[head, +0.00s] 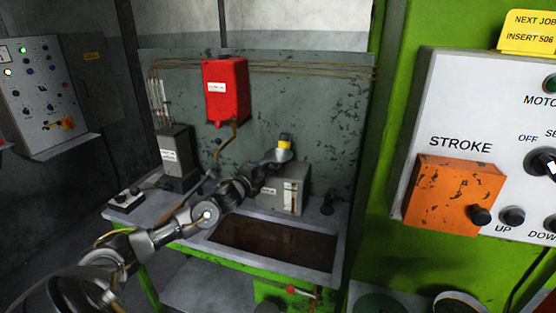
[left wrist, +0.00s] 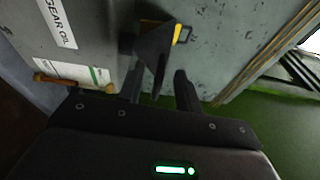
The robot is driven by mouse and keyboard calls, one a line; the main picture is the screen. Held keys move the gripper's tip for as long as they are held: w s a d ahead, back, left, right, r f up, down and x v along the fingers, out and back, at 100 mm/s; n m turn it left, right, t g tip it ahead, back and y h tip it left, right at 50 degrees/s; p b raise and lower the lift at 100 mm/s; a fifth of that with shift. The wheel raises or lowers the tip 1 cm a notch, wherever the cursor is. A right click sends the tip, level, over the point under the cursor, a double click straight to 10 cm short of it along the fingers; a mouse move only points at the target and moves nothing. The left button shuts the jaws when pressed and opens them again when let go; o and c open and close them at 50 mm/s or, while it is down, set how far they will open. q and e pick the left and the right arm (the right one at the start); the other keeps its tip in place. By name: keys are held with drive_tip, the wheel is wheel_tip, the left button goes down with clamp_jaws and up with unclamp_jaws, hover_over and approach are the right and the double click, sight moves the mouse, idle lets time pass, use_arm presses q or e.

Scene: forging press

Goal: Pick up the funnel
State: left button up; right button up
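The funnel (head: 284,142), dark grey with yellow on it, is at the top of the grey gear oil tank (head: 294,186) at the back of the bench. My left gripper (head: 268,168) reaches to it from the left, partly blending with the tank. In the left wrist view the funnel (left wrist: 154,44) lies just ahead of my left gripper (left wrist: 160,88), its narrow end pointing between the two fingers. The fingers are apart, with a gap beside the funnel's narrow end. What supports the funnel is hidden. My right gripper is not in view.
A red box (head: 226,90) hangs on the back wall above the bench. A dark grey labelled unit (head: 176,156) stands left of my arm. A dark recessed tray (head: 275,246) is in front of the tank. The green press frame with an orange box (head: 452,194) is at right.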

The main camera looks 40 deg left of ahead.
use_arm(q)
drive_tip(key=shift+w, duration=0.65)
drive_tip(key=shift+s, duration=0.1)
drive_tip(key=shift+c, duration=0.6)
clamp_jaws()
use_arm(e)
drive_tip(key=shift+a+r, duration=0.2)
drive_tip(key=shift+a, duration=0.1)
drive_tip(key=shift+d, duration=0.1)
